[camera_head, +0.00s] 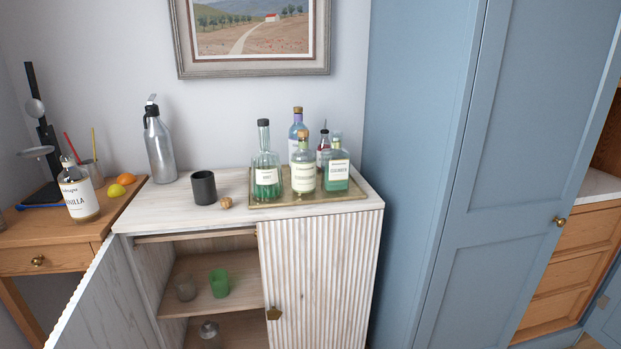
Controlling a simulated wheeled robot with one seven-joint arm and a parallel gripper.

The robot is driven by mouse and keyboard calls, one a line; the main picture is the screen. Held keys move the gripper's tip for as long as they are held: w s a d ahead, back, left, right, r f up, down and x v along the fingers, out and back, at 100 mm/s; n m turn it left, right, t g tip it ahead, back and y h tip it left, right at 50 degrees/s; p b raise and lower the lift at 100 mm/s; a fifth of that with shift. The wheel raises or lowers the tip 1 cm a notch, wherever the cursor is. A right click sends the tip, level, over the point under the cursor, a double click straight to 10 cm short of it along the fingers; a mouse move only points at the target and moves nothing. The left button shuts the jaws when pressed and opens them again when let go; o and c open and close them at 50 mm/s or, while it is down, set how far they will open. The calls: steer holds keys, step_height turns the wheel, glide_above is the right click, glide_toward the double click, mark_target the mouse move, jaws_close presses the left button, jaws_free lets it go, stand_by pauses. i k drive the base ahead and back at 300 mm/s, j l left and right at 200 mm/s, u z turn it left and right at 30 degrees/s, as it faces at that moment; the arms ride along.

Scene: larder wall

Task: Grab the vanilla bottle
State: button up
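The vanilla bottle (79,191) stands upright at the left, on the wooden side table (30,228). It has a white label with dark lettering that reads in part "NILLA", and a narrow neck with a dark and silvery top. Amber-brown shows at its base. It stands near the table's front right part, apart from the white cabinet. My gripper is not in view.
A lemon (116,190), an orange (126,178), a cup with sticks (93,172) and a black stand (44,130) are near it. The white cabinet (225,215) holds a siphon (160,150), a dark cup (204,188) and a bottle tray (262,203). Its left door (105,305) hangs open.

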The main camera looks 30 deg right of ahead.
mark_target(76, 185)
steer(key=i+j+u, duration=0.15)
steer(key=i+j, duration=0.15)
steer(key=i, duration=0.2)
steer(key=i+j+u, duration=0.2)
steer(key=i, duration=0.3)
steer(key=i+j+u, duration=0.15)
steer(key=i, duration=0.35)
steer(key=j, duration=0.1)
